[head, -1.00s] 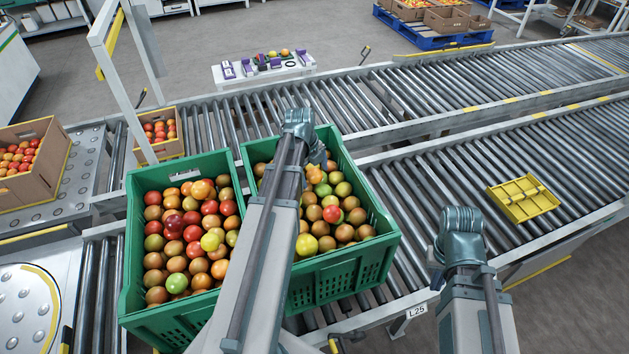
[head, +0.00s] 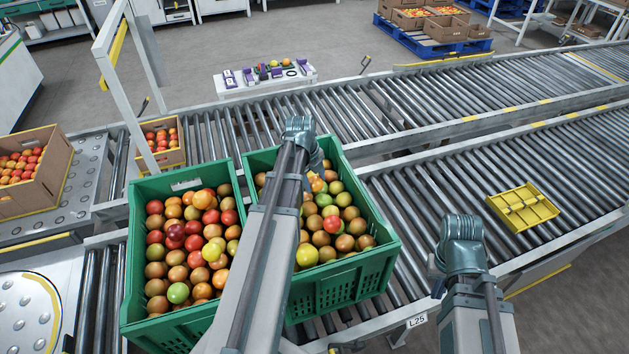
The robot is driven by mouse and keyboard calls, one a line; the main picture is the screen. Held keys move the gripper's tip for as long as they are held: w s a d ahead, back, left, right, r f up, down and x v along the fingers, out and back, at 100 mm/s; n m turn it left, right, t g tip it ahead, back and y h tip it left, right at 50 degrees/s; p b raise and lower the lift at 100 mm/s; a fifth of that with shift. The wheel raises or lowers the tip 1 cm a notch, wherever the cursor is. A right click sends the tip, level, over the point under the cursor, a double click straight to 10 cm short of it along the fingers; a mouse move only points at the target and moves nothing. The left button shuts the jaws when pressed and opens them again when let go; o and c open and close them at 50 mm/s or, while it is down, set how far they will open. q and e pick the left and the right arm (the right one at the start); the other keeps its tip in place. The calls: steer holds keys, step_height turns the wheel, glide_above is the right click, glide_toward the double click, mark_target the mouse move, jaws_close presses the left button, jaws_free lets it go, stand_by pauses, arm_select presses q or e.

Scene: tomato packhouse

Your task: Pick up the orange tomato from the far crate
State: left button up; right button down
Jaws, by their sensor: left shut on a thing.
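Two green crates full of mixed tomatoes stand side by side, the left crate (head: 180,183) and the right crate (head: 345,283). My left arm reaches across the right crate, and its gripper (head: 316,172) points down into the back part of it. The gripper is shut on an orange tomato (head: 316,184), which shows just below the fingers among green and red ones. The fingers and wrist hide part of it, and I cannot tell whether it is clear of the others. My right gripper (head: 437,284) hangs right of the crates, its fingers mostly hidden behind its wrist.
Roller conveyors (head: 430,200) run behind and right of the crates. A yellow tray (head: 523,207) lies on the near conveyor. Cardboard boxes of tomatoes stand at left (head: 38,180) and behind the left crate (head: 161,146). A white post (head: 135,95) rises behind that crate.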

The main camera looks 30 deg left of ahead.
mark_target(314, 179)
arm_select(q)
steer(key=p+v, duration=0.2)
steer(key=v, duration=0.1)
steer(key=w+p+v, duration=0.1)
steer(key=p+v, duration=0.5)
steer(key=shift+w+d+r, duration=0.15)
steer(key=shift+w+d, duration=0.15)
steer(key=shift+w, duration=0.05)
